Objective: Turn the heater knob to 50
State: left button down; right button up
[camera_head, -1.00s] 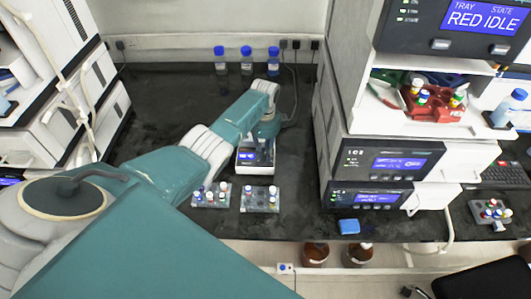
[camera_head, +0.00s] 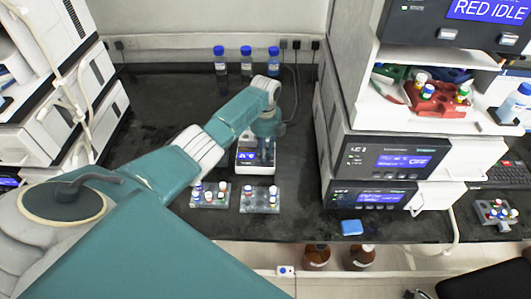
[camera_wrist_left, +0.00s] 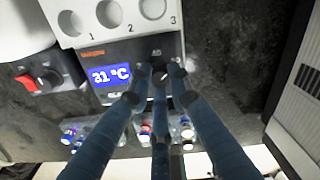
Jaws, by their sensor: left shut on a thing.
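The heater (camera_head: 256,167) is a small white and dark block on the black bench, with a lit blue display (camera_wrist_left: 110,75). In the left wrist view the display appears to read 31 °C. The heater's white top has round holes numbered 1, 2 and 3. My left gripper (camera_wrist_left: 161,73) has its three blue fingers drawn together on the dark heater knob, right of the display. The fingers hide most of the knob and its scale. In the head view the gripper (camera_head: 264,145) is at the heater's upper right, partly hidden by my wrist. My right gripper is in neither view.
Two racks of capped vials (camera_head: 210,195) (camera_head: 260,200) stand in front of the heater. Blue-capped bottles (camera_head: 247,62) stand behind it. Instrument stacks flank the bench left (camera_head: 50,90) and right (camera_head: 380,170). A blue block (camera_head: 351,227) lies near the front edge.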

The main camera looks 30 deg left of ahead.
pick_arm(q)
jog(key=shift+w+a+r+m, duration=0.15)
jog(key=shift+a+m, duration=0.1)
jog(key=shift+m, duration=0.25)
jog(key=shift+r, duration=0.1)
jog(key=c, duration=1.6)
grip_release()
jog(key=shift+d+r, duration=0.1)
jog(key=shift+r, duration=0.25)
notch_tip(320, 180, up, 11)
